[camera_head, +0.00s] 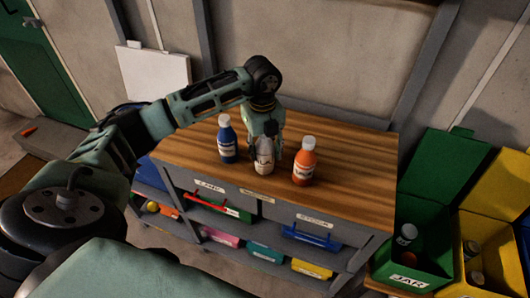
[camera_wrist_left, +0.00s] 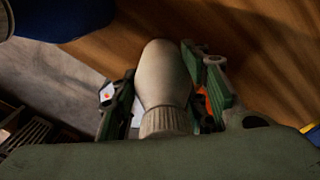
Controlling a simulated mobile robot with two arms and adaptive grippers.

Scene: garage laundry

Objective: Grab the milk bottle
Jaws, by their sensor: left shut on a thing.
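The milk bottle, white with a label, stands upright on the wooden bench top in the head view (camera_head: 264,160). It stands between a blue bottle (camera_head: 227,140) on its left and an orange bottle (camera_head: 304,163) on its right. My left gripper (camera_head: 265,145) comes down from above and is shut on the milk bottle, with its fingers on either side. In the left wrist view the pale bottle (camera_wrist_left: 163,80) fills the space between the green fingers. My right gripper is in neither view.
The wooden bench (camera_head: 353,150) has free room to the right and behind. Its shelves hold several coloured boxes. A green bin (camera_head: 408,277) and a yellow bin (camera_head: 497,230) with bottles and jars stand at the right. The blue bottle is close beside my left gripper.

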